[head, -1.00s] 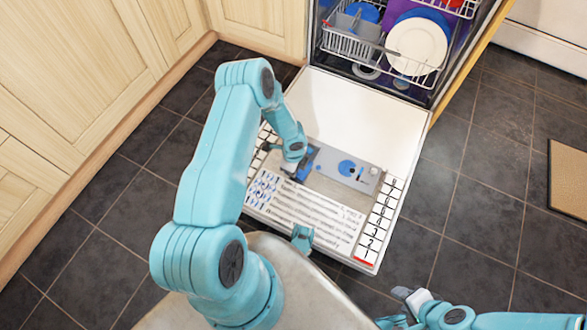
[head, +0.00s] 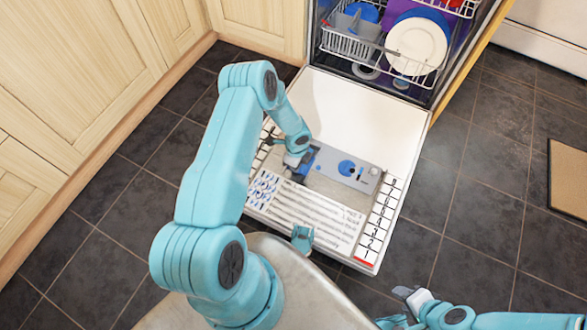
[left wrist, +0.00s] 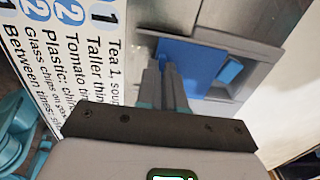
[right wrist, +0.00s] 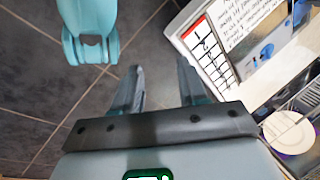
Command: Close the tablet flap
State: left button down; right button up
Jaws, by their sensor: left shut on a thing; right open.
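The blue tablet flap (head: 307,160) is at the left end of the grey dispenser panel (head: 345,169) on the inside of the lowered dishwasher door (head: 365,115). In the left wrist view the blue flap (left wrist: 190,66) shows flat and broad beside a grey recess with a small blue part. My left gripper (head: 292,161) is at the flap's near left edge. Its fingers (left wrist: 170,75) are close together and shut on the flap; the exact contact is partly hidden. My right gripper (right wrist: 158,70) is open and empty over the floor, right of the door; it also shows in the head view (head: 405,293).
The dishwasher's lower rack (head: 350,45) holds a white plate (head: 417,45) and other dishes behind the door. Wooden cabinets (head: 75,80) stand at the left. Dark floor tiles (head: 480,200) lie clear at the right, with a tan mat (head: 568,178) farther right.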

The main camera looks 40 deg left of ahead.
pick_arm(q)
jog(key=w+b, duration=0.1)
jog(key=w+a+b, duration=0.1)
jog(key=w, duration=0.1)
jog(key=w+b, duration=0.1)
jog(key=shift+w+a+f, duration=0.3)
jog(key=shift+a+f, duration=0.05)
jog(key=shift+a, duration=0.05)
jog(key=shift+w+a+r+b, duration=0.1)
jog(key=shift+w+r+b, duration=0.05)
jog(key=shift+w+b, duration=0.2)
jog(key=shift+w+r, duration=0.25)
jog(key=shift+r, duration=0.05)
pick_arm(e)
jog(key=shift+t, duration=0.5)
jog(key=w+f, duration=0.2)
jog(key=f, duration=0.1)
jog(key=shift+w+d+f, duration=0.25)
jog(key=shift+w+f, duration=0.15)
pick_arm(q)
jog(key=c, duration=1.2)
grip_release()
jog(key=shift+c, duration=0.2)
